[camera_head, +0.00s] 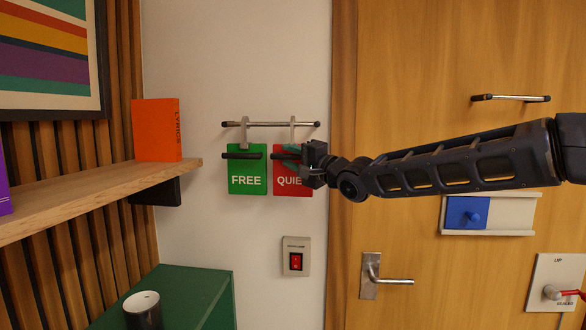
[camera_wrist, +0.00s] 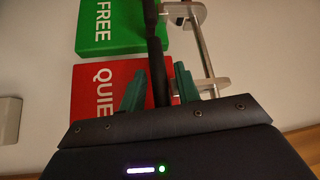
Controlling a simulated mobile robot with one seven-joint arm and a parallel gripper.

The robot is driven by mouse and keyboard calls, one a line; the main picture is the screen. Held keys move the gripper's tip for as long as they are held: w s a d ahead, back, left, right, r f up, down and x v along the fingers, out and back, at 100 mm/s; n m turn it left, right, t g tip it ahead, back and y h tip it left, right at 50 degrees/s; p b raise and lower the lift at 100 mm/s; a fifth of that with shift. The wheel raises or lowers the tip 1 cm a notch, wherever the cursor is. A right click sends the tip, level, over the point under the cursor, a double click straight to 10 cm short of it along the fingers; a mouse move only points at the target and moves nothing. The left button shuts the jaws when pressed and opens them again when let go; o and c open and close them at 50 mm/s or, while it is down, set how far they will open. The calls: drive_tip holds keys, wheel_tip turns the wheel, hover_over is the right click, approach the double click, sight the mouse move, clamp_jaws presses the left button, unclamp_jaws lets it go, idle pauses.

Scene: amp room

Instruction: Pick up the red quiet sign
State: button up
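The red QUIET sign (camera_head: 283,184) hangs by a grey hook (camera_head: 293,130) from a metal rail (camera_head: 270,124) on the white wall. A dark handle bar sticks out near its top. My gripper (camera_head: 292,153) is at that handle and hides the sign's upper right part and last letter. In the wrist view, the red sign (camera_wrist: 92,92) shows behind my gripper (camera_wrist: 160,82). Its teal fingers are apart, one on each side of the dark handle bar (camera_wrist: 160,70). Small gaps seem to remain beside the bar.
A green FREE sign (camera_head: 247,181) with a similar handle hangs just left of the red one. A red switch (camera_head: 295,262) is on the wall below. A wooden shelf (camera_head: 110,188) with an orange book (camera_head: 156,130) is at left. The wooden door (camera_head: 430,90) is at right.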

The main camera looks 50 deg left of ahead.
clamp_jaws()
drive_tip(key=shift+r, duration=0.1)
